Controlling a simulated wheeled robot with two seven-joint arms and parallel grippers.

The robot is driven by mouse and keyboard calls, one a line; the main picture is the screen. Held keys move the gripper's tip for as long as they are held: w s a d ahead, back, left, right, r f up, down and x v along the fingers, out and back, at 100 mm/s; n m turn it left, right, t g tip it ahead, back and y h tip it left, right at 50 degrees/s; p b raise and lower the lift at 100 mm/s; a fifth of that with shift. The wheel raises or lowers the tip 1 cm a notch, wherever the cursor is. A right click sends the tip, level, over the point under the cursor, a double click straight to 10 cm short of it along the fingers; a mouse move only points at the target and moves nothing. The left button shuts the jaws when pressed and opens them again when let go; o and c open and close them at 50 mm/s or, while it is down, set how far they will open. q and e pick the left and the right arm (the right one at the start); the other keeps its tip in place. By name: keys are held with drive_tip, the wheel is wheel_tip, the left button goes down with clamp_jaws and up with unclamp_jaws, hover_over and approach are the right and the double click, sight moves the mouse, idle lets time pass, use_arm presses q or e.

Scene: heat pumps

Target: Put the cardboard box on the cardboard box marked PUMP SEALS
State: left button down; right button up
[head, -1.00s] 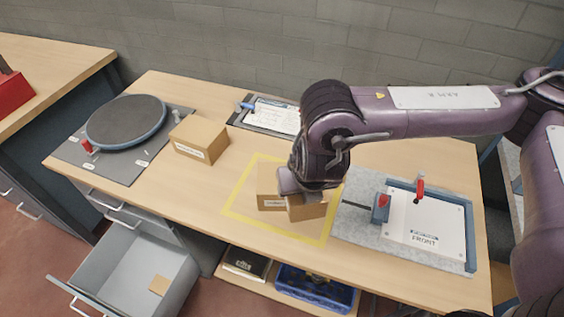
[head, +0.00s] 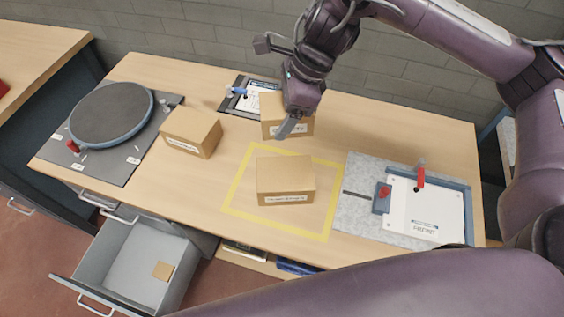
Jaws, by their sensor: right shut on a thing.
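My right gripper (head: 291,122) is shut on a cardboard box (head: 272,106) toward the back middle of the table; a grey finger crosses its front face. The held box appears raised, but its exact height cannot be told. A second cardboard box (head: 285,178) sits inside the yellow square, with a white label on its front. A third cardboard box (head: 191,131) stands to the left, next to the turntable, also labelled. The label print is too small to read, so I cannot tell which is PUMP SEALS. My left gripper is not in view.
A round grey turntable (head: 111,115) is at the left. A clipboard (head: 246,97) lies behind the held box. A fixture with a white FRONT plate (head: 427,208) and red clamps is at the right. An open drawer (head: 133,262) juts out at lower left.

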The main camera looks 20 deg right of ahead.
drive_tip(key=b, duration=0.1)
hover_over(277, 174)
drive_tip(key=d, duration=0.1)
drive_tip(key=f, duration=1.5)
drive_tip(key=shift+s+d, duration=0.1)
drive_tip(key=shift+d, duration=0.1)
drive_tip(key=shift+f, duration=2.05)
drive_tip(key=o, duration=1.1)
drive_tip(key=shift+c, duration=0.2)
drive_tip(key=shift+r, duration=0.1)
drive_tip(key=v, duration=1.1)
drive_tip(key=shift+r, duration=0.4)
drive_tip(key=shift+s+d, duration=0.1)
drive_tip(key=shift+s, duration=0.05)
